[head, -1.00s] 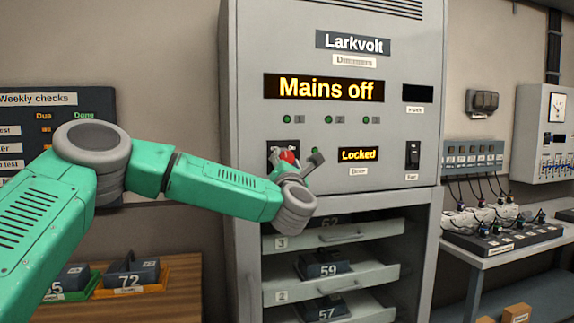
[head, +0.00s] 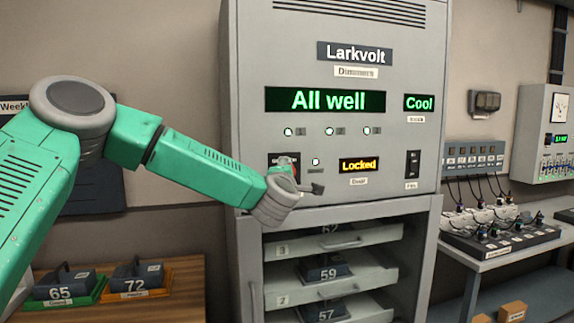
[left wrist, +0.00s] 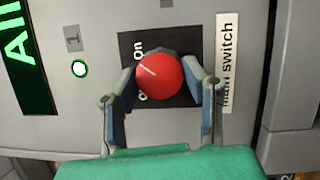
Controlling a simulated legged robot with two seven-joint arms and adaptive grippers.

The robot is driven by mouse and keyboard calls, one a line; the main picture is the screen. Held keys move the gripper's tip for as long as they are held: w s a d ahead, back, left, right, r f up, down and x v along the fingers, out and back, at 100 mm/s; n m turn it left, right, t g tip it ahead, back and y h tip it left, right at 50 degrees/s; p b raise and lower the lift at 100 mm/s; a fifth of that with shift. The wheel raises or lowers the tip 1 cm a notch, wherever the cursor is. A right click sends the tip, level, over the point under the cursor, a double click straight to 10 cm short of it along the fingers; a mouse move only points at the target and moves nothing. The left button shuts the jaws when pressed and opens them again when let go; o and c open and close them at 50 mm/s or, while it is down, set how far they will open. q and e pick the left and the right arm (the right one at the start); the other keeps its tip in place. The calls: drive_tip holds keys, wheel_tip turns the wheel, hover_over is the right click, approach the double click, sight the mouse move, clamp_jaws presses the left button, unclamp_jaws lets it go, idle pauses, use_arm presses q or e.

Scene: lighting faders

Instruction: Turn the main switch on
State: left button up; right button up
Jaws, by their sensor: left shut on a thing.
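The main switch is a round red knob (left wrist: 160,76) on a black plate (left wrist: 188,98), beside a white "Main switch" label (left wrist: 227,62) in the left wrist view. My left gripper (left wrist: 163,82) is shut on the knob, one finger on each side. The knob's white line points towards the "On" marking side, partly covered by a finger. In the head view my left gripper (head: 298,184) is at the lower left of the cabinet's panel and hides most of the knob. The main display (head: 325,100) reads "All well" in green. My right gripper is not in view.
The grey dimmer cabinet (head: 420,60) has a "Locked" door display (head: 359,165), a green "Cool" display (head: 419,102) and a black fan switch (head: 413,163). Numbered drawers (head: 375,238) are below. A wooden table (head: 185,285) stands left, a bench (head: 500,258) right.

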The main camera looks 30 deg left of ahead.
use_arm(q)
drive_tip(key=shift+r+m+g+p, duration=0.2)
drive_tip(key=shift+m+g+p, duration=0.1)
drive_tip(key=shift+m+p, duration=0.4)
drive_tip(key=o, duration=1.1)
drive_tip(key=shift+a, duration=0.1)
drive_tip(key=shift+w+a+f, duration=0.15)
drive_tip(key=shift+w+f, duration=0.1)
drive_tip(key=shift+f, duration=0.05)
drive_tip(key=v, duration=1.2)
drive_tip(key=shift+a, duration=0.1)
